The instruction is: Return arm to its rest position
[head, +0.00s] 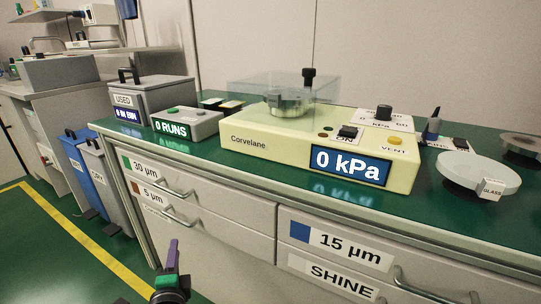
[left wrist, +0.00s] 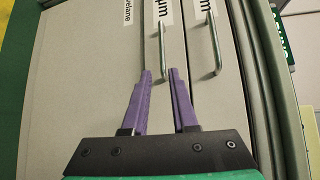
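My left gripper (head: 173,252) is low at the front of the bench, with its purple fingers pointing up in the head view. In the left wrist view my left gripper (left wrist: 160,72) has its two fingers apart with nothing between them, so it is open and empty. Past the fingertips are closed drawer fronts with a bar handle (left wrist: 160,38) and another bar handle (left wrist: 213,40). I cannot tell how far the fingers are from the drawer fronts. My right gripper is in neither view.
The pale yellow Corvelane machine (head: 275,148) stands on the green-topped bench, its display reading 0 kPa. Left of it are a grey runs box (head: 187,124) and a used bin (head: 150,92). A glass disc (head: 478,174) lies at right. Green floor is open at lower left.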

